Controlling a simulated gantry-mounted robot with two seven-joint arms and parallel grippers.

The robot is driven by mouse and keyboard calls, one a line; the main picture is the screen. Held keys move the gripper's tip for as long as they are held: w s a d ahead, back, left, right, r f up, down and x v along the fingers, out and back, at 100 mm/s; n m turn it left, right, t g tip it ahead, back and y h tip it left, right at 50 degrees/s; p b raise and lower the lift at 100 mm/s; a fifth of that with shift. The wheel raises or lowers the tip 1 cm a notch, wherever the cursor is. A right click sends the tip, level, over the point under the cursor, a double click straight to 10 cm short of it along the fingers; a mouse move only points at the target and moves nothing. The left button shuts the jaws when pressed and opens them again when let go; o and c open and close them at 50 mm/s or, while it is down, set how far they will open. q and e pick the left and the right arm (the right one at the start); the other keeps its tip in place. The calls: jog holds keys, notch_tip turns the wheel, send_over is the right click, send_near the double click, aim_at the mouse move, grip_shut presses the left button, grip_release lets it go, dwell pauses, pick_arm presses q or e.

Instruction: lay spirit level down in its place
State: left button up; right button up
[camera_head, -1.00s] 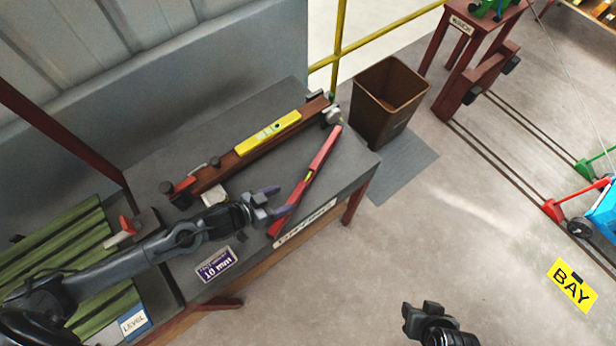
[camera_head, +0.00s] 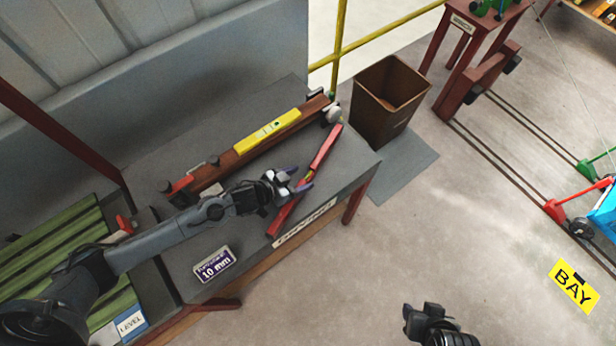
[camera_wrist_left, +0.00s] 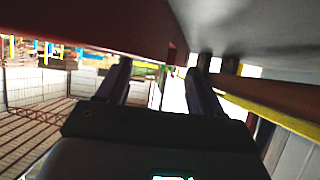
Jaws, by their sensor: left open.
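A yellow bar with a small pale window in its middle (camera_head: 267,131), which looks like a spirit level, lies on a long reddish-brown beam (camera_head: 222,167) on the dark bench. A slim red bar with a small yellowish part (camera_head: 326,149) lies slantwise at the bench's front right; I cannot tell whether it is also a level. My left gripper (camera_head: 297,179) is open beside the red bar, its fingertips close to it; contact is unclear. Its two spread fingers show in the left wrist view (camera_wrist_left: 160,85), empty between them. My right gripper (camera_head: 424,316) is at the bottom, away from the bench.
A "LEVEL" label (camera_head: 131,322) is by a green slatted surface (camera_head: 45,249) at lower left. A "10 mm" plate (camera_head: 214,265) lies on the bench (camera_head: 133,165). A brown bin (camera_head: 378,115) stands beyond the bench's right end.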

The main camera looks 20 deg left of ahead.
aim_at(308, 178)
pick_arm(q)
jog(key=shift+x, duration=1.15)
jog(key=shift+c, duration=0.3)
grip_shut()
